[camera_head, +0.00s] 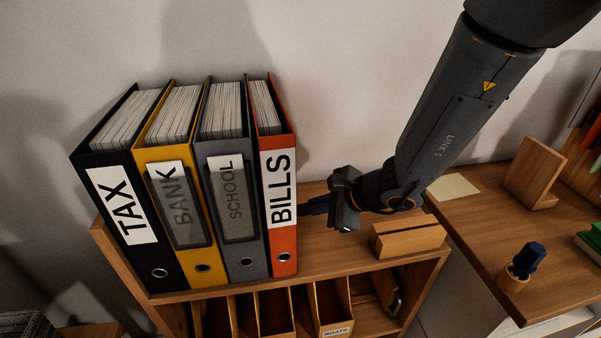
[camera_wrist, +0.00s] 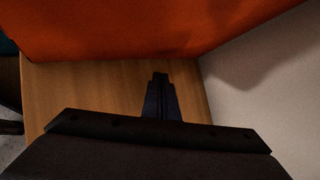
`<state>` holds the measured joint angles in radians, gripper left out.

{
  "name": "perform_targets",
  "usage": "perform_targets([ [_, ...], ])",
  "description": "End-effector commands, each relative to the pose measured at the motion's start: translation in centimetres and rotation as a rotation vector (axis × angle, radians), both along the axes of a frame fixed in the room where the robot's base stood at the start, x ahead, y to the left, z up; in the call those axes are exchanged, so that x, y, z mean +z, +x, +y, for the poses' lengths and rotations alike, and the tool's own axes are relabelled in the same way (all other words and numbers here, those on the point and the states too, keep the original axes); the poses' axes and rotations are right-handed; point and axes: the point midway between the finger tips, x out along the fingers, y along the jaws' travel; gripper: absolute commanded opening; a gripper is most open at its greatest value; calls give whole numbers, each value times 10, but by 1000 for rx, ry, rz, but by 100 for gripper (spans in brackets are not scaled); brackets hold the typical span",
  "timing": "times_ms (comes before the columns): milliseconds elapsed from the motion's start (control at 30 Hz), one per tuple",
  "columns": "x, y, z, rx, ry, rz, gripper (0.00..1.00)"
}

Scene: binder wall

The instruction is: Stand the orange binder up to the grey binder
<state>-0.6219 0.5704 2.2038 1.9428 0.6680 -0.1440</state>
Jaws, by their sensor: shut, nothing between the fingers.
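The orange binder (camera_head: 282,200), labelled BILLS, stands upright at the right end of a row on the wooden shelf top. The grey binder (camera_head: 236,205), labelled SCHOOL, stands directly to its left, and their spines look side by side with no clear gap. My gripper (camera_head: 308,209) is just right of the orange binder, low over the shelf, with its shut fingers pointing at the binder's side. In the wrist view the shut fingers (camera_wrist: 160,82) are empty, and the orange binder's side (camera_wrist: 140,28) fills the top. Whether the fingertips touch it, I cannot tell.
A yellow BANK binder (camera_head: 178,215) and a black TAX binder (camera_head: 125,215) stand left of the grey one. A wooden block (camera_head: 408,239) lies on the shelf top (camera_head: 335,255) right of my gripper. A desk (camera_head: 480,225) with a wooden bookend (camera_head: 534,172) stands farther right. The wall is behind.

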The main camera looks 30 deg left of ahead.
Motion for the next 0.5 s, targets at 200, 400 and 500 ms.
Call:
perform_targets([
  [200, 0, 9, -9, -1, 0, -1, 0],
  [400, 0, 15, -16, 0, -1, 0, 0],
  [500, 0, 16, -18, -1, -1, 0, 0],
])
